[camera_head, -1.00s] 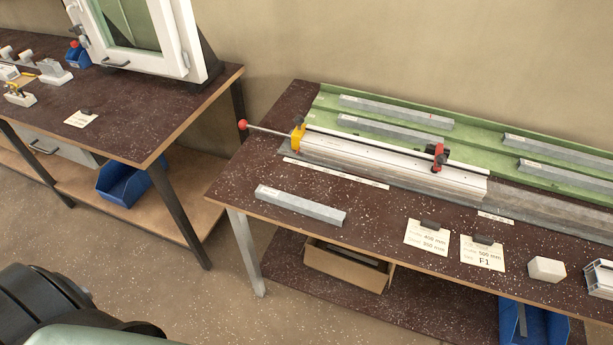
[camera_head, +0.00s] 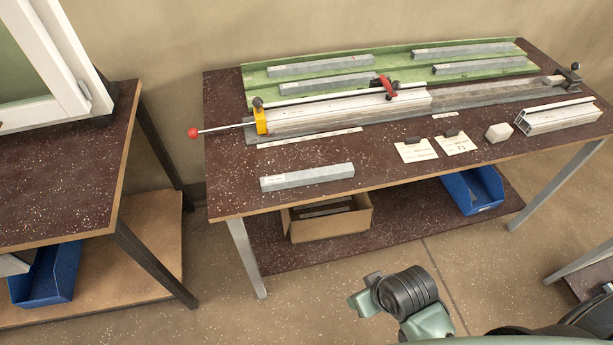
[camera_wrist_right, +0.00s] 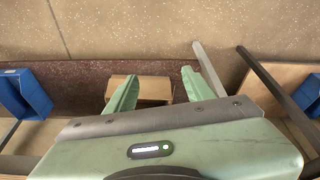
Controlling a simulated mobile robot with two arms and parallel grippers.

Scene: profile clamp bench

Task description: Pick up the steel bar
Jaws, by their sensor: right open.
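A grey steel bar (camera_head: 307,177) lies flat near the front left edge of the right bench (camera_head: 225,190), with a small pale label at its left end. Nothing touches it. My right gripper (camera_wrist_right: 157,88) is open and empty in the right wrist view. Its two green fingers stand apart, with a cardboard box behind the gap. The steel bar is not visible in that view. In the head view part of my right arm shows at the bottom, over the floor in front of the bench and apart from the bar. My left gripper is not in view.
Several similar bars lie in a green tray (camera_head: 390,70) at the back. A clamp fixture with a white profile (camera_head: 350,108) and red-knobbed rod (camera_head: 193,132) lies behind the bar. Cards, a white block (camera_head: 499,132) and a profile piece (camera_head: 560,117) are right. The cardboard box (camera_head: 330,222) sits below.

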